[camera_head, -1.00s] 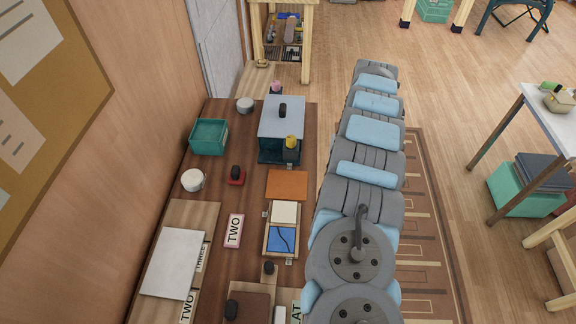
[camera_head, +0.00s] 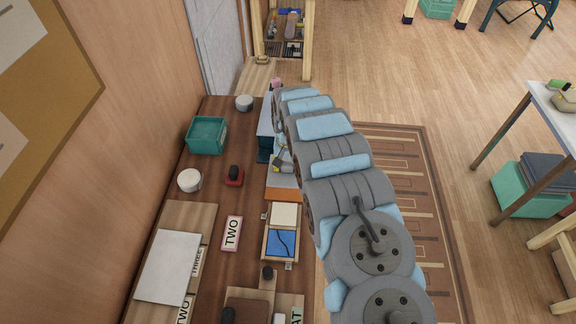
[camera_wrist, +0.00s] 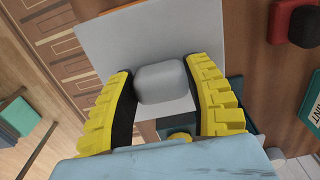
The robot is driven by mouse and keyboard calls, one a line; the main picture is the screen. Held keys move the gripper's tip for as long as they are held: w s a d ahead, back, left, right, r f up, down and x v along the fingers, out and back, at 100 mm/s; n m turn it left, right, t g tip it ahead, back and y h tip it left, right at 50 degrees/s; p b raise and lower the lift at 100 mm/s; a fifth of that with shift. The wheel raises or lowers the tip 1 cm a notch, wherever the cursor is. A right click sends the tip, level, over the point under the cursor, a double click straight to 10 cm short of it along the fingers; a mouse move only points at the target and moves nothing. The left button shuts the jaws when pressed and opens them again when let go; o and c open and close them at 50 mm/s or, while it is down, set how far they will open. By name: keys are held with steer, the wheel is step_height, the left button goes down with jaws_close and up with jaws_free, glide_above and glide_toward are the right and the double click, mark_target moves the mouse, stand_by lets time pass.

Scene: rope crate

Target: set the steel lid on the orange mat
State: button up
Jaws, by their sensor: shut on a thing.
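The steel lid is a flat pale grey plate (camera_wrist: 105,48) with a rounded grey knob (camera_wrist: 162,83). In the wrist view my gripper (camera_wrist: 160,70) has its yellow fingers on both sides of the knob, shut on it. In the head view my gripper (camera_head: 283,162) is partly hidden by my arm, and a grey strip of the lid (camera_head: 283,181) shows beside it. The orange mat (camera_head: 282,195) shows as a strip just below the lid; the rest is covered. I cannot tell whether the lid touches it.
A dark teal box (camera_head: 265,145) stands behind, mostly hidden by my arm. A black-knobbed red piece (camera_head: 234,176) lies left of the mat. A wooden tray (camera_head: 282,228) with white and blue pads lies in front. A teal bin (camera_head: 206,134) and white bowl (camera_head: 190,180) stand left.

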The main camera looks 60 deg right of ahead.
mark_target(288, 164)
steer(key=shift+a, duration=0.1)
stand_by(0.3)
steer(key=shift+f+b, duration=1.05)
steer(key=shift+f, duration=1.95)
steer(key=shift+f, duration=0.45)
steer(key=o, duration=1.3)
steer(key=shift+r, duration=5.95)
